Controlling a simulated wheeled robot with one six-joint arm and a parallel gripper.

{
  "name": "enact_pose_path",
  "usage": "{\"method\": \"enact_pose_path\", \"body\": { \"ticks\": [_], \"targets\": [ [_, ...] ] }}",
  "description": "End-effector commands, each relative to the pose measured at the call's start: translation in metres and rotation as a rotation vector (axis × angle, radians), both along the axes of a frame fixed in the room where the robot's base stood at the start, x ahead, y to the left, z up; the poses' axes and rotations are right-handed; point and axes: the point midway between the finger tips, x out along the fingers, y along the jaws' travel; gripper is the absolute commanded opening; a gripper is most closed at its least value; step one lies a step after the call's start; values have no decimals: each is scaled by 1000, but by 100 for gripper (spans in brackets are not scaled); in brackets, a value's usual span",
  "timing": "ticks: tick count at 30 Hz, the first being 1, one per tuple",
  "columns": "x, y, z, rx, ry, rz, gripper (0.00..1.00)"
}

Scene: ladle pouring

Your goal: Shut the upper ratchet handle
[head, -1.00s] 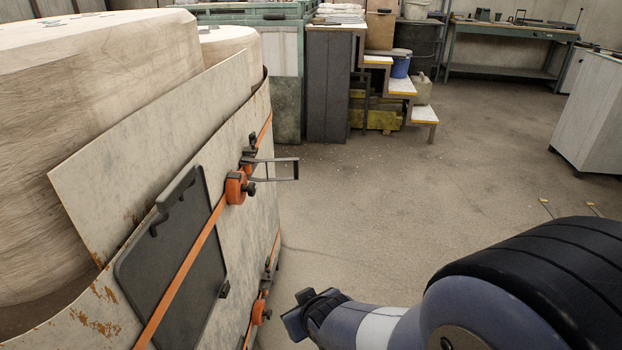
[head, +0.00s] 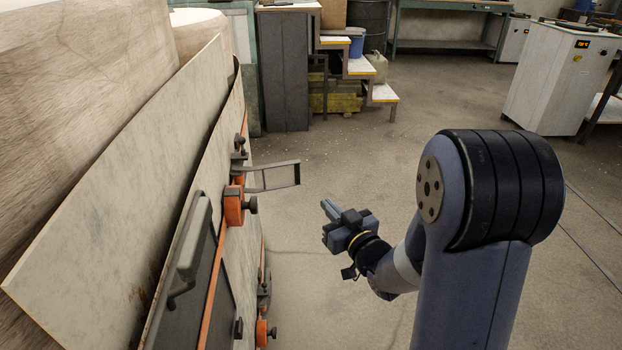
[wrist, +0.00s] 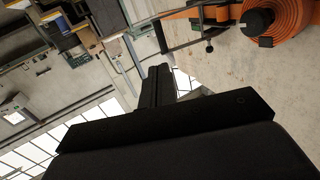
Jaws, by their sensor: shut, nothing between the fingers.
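The upper ratchet handle (head: 274,178) is a dark metal frame standing out to the right from the ratchet on the orange strap (head: 209,290), so it is open. Its orange spool (head: 233,205) sits against the pale panel. The lower ratchet (head: 263,325) shows below it on a second strap, partly cut by the panel's edge. My gripper (head: 326,207) is shut and empty, to the right of the upper handle and slightly lower in the picture, apart from it. In the wrist view, my gripper (wrist: 157,72) points past the orange spool (wrist: 275,20) at the upper right.
A dark plate (head: 190,280) is fixed on the panel beside the strap. Wooden steps (head: 360,68) and a cabinet (head: 567,75) stand further back.

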Motion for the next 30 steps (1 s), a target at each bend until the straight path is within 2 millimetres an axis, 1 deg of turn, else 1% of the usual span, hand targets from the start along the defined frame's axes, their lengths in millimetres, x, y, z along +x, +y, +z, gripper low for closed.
{"method": "enact_pose_path", "body": {
  "ticks": [1, 9, 12, 16, 22, 30],
  "targets": [
    [8, 5, -1, 0, -1, 4, 0],
    [59, 28, -1, -1, 0, 2, 0],
    [76, 37, -1, -1, 0, 3, 0],
    [93, 44, -1, 0, 1, 1, 0],
    [109, 51, -1, -2, 1, -1, 0],
    [111, 52, 0, -1, 2, -1, 0]
  ]
}}
